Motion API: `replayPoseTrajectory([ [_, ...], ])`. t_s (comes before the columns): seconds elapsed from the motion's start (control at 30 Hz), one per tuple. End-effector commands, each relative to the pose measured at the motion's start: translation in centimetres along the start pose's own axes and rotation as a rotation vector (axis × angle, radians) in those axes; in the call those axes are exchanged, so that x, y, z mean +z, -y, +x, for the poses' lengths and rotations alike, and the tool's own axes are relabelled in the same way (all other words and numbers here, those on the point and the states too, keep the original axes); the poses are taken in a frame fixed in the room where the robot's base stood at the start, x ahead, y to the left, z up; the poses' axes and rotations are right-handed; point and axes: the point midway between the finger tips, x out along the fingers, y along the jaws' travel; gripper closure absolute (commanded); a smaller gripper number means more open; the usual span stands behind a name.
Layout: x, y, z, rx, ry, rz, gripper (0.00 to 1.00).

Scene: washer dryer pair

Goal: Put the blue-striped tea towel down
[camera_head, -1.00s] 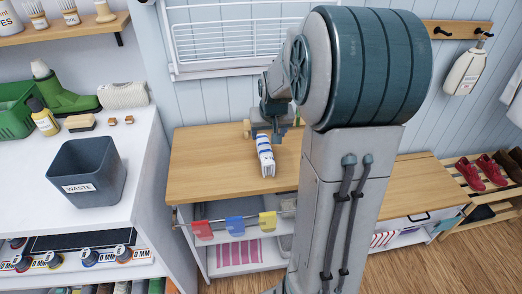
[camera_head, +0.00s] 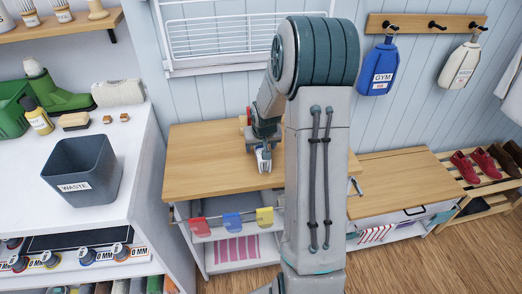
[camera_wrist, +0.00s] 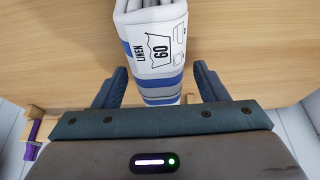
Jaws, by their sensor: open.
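The blue-striped tea towel (camera_head: 264,158) is a folded white bundle on the wooden top (camera_head: 205,165) of the middle unit. In the wrist view the towel (camera_wrist: 157,50) shows a printed "LINEN 60" label and blue and grey bands. My gripper (camera_head: 264,143) is over the towel's far part and hides most of its stripes in the head view. In the wrist view my gripper (camera_wrist: 160,84) is open, with one finger on each side of the towel and a visible gap at both sides. The towel's far end is hidden under the gripper body.
A grey waste bin (camera_head: 82,171) stands on the white counter at left. A lower wooden bench (camera_head: 395,175) is at right. The wooden top left of the towel is clear.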

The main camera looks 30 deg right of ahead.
Motion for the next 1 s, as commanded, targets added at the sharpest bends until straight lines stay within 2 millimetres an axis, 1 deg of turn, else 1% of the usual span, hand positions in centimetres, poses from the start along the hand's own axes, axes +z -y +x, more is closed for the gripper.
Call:
replayPoseTrajectory([
  [0.1, 0.0, 0.02, 0.94, 0.0, 0.0, 0.0, 0.34],
  [0.37, -0.01, 0.0, 1.12, 0.0, -0.001, 0.0, 0.34],
  [0.4, -0.01, 0.0, 1.11, 0.0, -0.001, 0.0, 0.39],
  [0.47, -0.01, 0.0, 1.11, 0.0, -0.001, 0.0, 0.56],
  [0.5, -0.01, 0.0, 1.11, 0.0, -0.001, 0.0, 0.67],
  [0.57, -0.01, 0.0, 1.11, 0.0, -0.001, 0.0, 0.83],
  [0.63, -0.02, 0.0, 1.09, 0.0, -0.001, 0.0, 0.83],
  [0.67, -0.02, 0.0, 1.09, 0.0, -0.001, 0.0, 0.87],
  [0.87, -0.05, 0.0, 1.03, 0.0, -0.002, 0.0, 0.87],
  [1.0, -0.33, -0.02, 0.45, 0.0, -0.003, 0.0, 0.87],
])
